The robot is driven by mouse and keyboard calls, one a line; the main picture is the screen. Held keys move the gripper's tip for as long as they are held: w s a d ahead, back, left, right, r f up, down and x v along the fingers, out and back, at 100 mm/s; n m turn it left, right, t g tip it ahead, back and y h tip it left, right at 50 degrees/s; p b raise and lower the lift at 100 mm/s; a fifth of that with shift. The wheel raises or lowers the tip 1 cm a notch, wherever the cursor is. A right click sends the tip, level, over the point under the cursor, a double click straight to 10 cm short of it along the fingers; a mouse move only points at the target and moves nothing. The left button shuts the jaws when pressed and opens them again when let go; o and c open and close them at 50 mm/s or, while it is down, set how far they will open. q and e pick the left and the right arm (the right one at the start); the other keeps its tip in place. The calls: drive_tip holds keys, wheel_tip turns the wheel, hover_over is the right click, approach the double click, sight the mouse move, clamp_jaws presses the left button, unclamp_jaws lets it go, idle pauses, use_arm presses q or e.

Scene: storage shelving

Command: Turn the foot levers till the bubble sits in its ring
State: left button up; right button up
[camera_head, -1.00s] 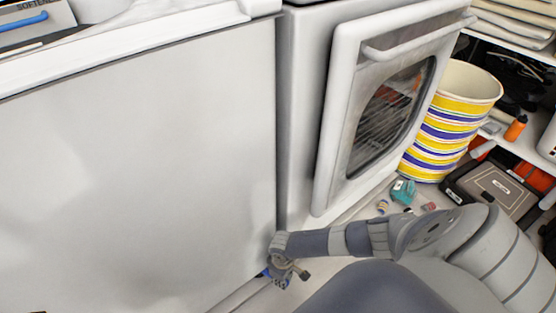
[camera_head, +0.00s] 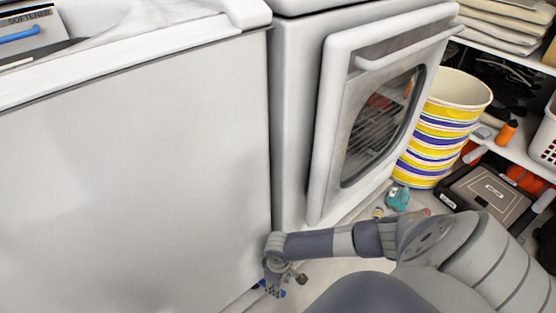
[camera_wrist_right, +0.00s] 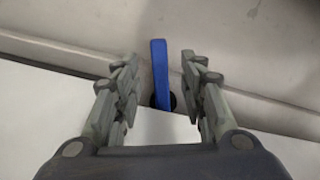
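A blue foot lever (camera_wrist_right: 161,85) stands up from a dark round hole low on the pale appliance, in the right wrist view. My right gripper (camera_wrist_right: 160,60) is open, one finger on each side of the lever, with a gap on both sides. In the head view, my right gripper (camera_head: 274,281) is low at the bottom corner of the big white appliance (camera_head: 130,170). Small bits of blue show beside it there. The bubble and its ring are not visible. My left gripper is not in view.
A white oven (camera_head: 370,110) with a glass door stands right of the appliance. Beyond it are a striped bucket (camera_head: 440,135), a dark case (camera_head: 488,190) and a teal object (camera_head: 398,198) on the floor. Shelves (camera_head: 520,150) line the right side.

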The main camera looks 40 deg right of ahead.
wheel_tip(320, 180, up, 8)
drive_tip(key=shift+f, duration=0.25)
idle(0.6)
